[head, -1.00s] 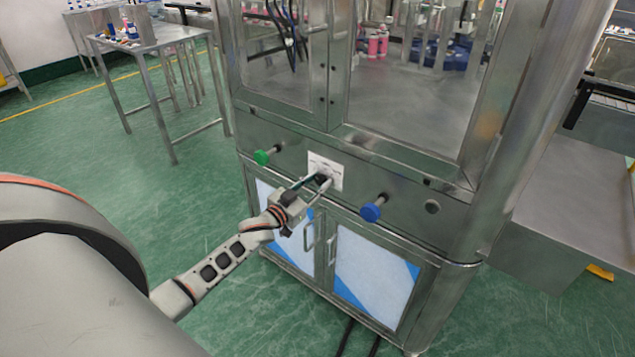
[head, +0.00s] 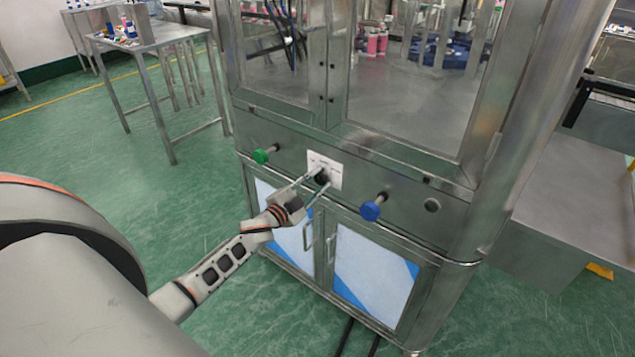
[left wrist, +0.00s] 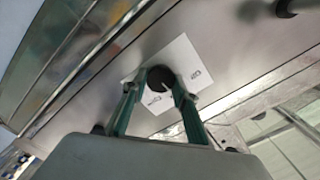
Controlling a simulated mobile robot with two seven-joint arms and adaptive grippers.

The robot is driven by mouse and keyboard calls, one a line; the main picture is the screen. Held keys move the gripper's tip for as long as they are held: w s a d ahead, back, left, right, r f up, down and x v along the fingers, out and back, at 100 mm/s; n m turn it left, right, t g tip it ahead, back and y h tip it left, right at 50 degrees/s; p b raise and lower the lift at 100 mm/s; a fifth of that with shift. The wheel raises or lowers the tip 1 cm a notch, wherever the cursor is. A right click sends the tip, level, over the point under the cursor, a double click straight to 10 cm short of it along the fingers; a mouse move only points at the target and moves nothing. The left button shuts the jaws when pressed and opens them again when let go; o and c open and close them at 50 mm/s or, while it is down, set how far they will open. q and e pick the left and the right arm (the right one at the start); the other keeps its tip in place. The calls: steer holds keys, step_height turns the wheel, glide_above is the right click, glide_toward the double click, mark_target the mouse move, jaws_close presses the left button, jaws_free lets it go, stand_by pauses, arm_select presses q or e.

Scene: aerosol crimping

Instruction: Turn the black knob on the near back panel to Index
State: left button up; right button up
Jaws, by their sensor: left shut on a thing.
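The black knob (head: 321,178) sits on a white label plate (head: 334,171) on the steel panel of the machine. In the left wrist view the knob (left wrist: 159,75) is round and dark, with a small pale mark on its face. My left gripper (head: 323,177) reaches it from the front left. Its two green-padded fingers (left wrist: 161,82) lie on either side of the knob and are shut on it. Small print on the white plate (left wrist: 183,58) shows around the knob but is too small to read. My right gripper is in neither view.
A green knob (head: 263,155) is left of the plate and a blue knob (head: 372,209) is right of it, both sticking out. Below are cabinet doors with handles (head: 308,236). A steel table (head: 160,38) stands far left. Green floor between is clear.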

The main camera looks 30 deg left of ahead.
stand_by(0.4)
arm_select(q)
steer(key=o, duration=1.1)
steer(key=s, duration=1.2)
steer(key=shift+a, duration=0.45)
